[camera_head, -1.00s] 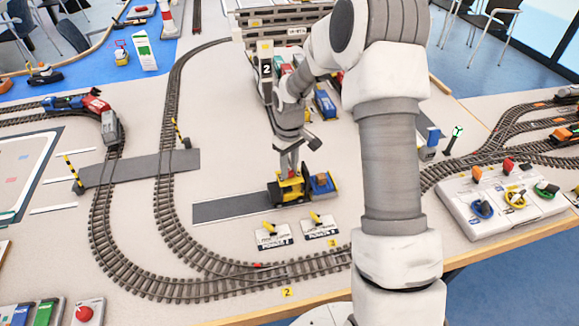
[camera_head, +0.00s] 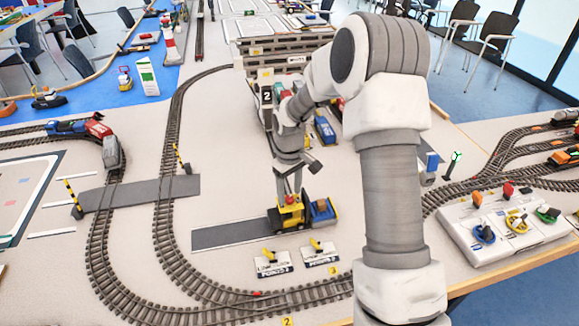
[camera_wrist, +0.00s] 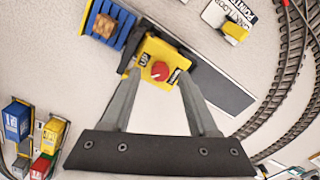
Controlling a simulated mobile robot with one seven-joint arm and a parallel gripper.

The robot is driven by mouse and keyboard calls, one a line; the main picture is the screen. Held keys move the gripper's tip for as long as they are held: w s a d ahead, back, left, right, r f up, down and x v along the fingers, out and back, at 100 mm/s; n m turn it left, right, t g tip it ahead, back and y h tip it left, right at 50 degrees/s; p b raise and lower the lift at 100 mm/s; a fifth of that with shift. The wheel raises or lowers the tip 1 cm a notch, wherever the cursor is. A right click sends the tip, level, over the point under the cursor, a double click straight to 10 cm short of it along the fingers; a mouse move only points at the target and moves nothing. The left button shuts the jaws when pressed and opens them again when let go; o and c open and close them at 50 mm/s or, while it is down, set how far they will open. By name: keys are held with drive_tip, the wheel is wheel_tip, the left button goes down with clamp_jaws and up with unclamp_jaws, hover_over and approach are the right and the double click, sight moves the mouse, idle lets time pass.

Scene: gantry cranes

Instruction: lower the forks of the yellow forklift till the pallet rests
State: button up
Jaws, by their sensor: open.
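The yellow forklift (camera_head: 288,214) stands at the right end of a dark grey strip in the head view. In the wrist view the forklift (camera_wrist: 150,52) shows from above, with a red knob (camera_wrist: 160,71) on its top. A blue pallet (camera_wrist: 108,24) with a brown load on it is at its front; it also shows in the head view (camera_head: 323,210). Whether the pallet touches the table cannot be told. My gripper (camera_wrist: 160,85) is open, its fingers on either side of the red knob. In the head view my gripper is just above the forklift.
Two points levers (camera_head: 272,262) (camera_head: 319,252) stand in front of the forklift. Curved track (camera_head: 180,265) runs to the left and front. A control box with coloured levers (camera_head: 512,222) is at the right. Small containers and trucks (camera_wrist: 35,135) show at the wrist view's lower left.

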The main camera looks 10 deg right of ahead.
sight(290, 198)
wheel_tip(290, 198, up, 16)
drive_tip(key=p, duration=0.1)
drive_tip(key=shift+r, duration=0.15)
drive_tip(key=s+r+m+t, duration=0.2)
drive_tip(key=s+r+t, duration=0.1)
drive_tip(key=s+r, duration=0.85)
drive_tip(key=s+f+m+t, duration=0.1)
drive_tip(key=s+m+t, duration=0.1)
drive_tip(key=s, duration=1.4)
drive_tip(key=shift+a+m+t, duration=0.3)
drive_tip(key=shift+a+m, duration=0.1)
drive_tip(key=shift+m, duration=0.4)
